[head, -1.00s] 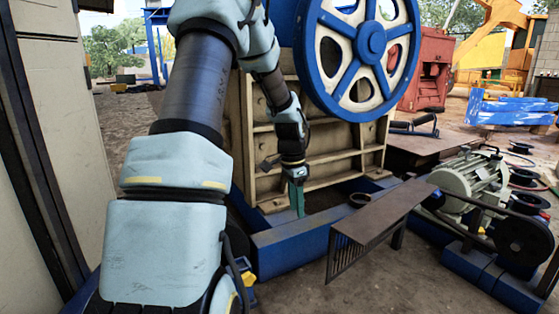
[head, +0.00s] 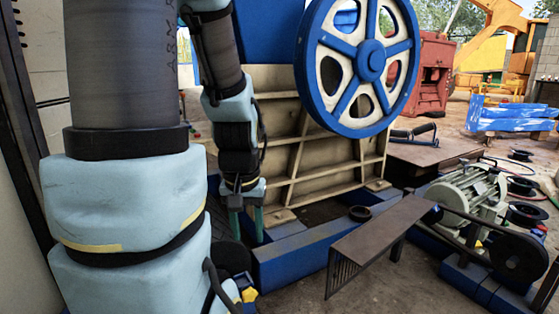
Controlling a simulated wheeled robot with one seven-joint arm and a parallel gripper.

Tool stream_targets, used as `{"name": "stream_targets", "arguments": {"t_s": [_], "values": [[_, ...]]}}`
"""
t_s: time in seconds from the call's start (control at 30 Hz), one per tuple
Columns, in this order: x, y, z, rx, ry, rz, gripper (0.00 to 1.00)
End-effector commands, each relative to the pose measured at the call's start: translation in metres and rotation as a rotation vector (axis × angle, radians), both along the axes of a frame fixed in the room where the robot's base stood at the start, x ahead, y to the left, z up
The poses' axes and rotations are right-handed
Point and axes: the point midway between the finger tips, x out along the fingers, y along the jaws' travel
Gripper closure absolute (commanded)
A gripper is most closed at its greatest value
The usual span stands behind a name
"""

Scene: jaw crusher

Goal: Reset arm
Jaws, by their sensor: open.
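My arm runs down from the top of the head view, and its light-blue and dark links fill much of the left side. My gripper (head: 247,222) points downward at the left front of the cream ribbed crusher body (head: 330,148). Its two green fingers are apart, and nothing shows between them. The fingertips are close to the blue base frame (head: 305,248); I cannot tell whether they touch it.
A large blue-and-white flywheel (head: 372,58) is on the crusher's right. A brown slotted metal guard (head: 380,240) and a motor with a belt pulley (head: 470,195) stand at front right. A wall (head: 40,180) is close on the left. A red machine (head: 432,75) stands behind.

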Motion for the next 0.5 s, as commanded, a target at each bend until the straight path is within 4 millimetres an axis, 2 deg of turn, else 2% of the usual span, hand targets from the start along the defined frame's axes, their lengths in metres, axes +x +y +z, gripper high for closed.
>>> {"name": "stream_targets", "arguments": {"t_s": [0.03,0.5], "values": [[0.000,0.000,0.029,0.000,0.000,-0.001,0.53],[0.000,0.000,0.173,0.000,0.000,-0.002,0.53]]}}
